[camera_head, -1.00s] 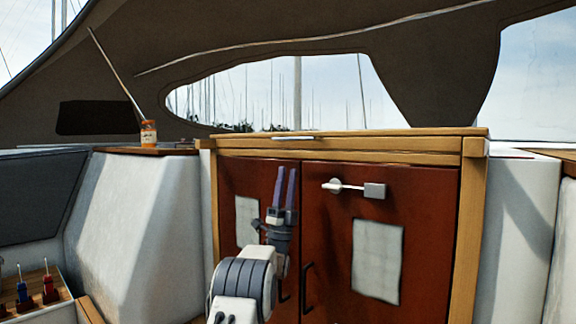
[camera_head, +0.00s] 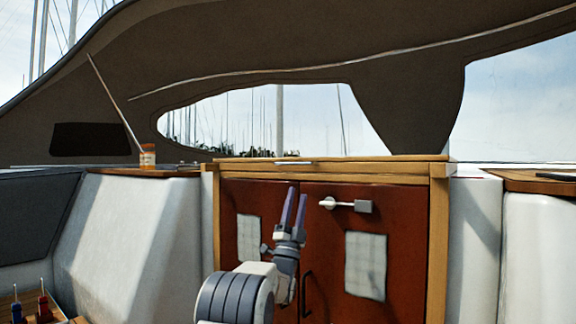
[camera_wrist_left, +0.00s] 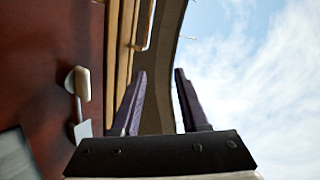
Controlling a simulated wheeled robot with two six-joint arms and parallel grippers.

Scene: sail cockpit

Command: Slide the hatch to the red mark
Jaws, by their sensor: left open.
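The hatch (camera_head: 330,170) is the wooden-edged top above two red-brown doors, with a thin pale handle (camera_head: 294,163) on it. In the left wrist view the handle (camera_wrist_left: 144,25) shows at the top. I cannot make out a red mark. My left gripper (camera_head: 294,207) is in front of the doors, below the hatch, fingers pointing up. It is open and empty, and its two dark fingers also show apart in the left wrist view (camera_wrist_left: 158,98). It touches neither hatch nor handle. My right gripper is out of view.
A white latch (camera_head: 346,204) is on the right door, close to my left gripper. A door pull (camera_head: 307,294) is lower down. A jar (camera_head: 147,156) stands on the left ledge.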

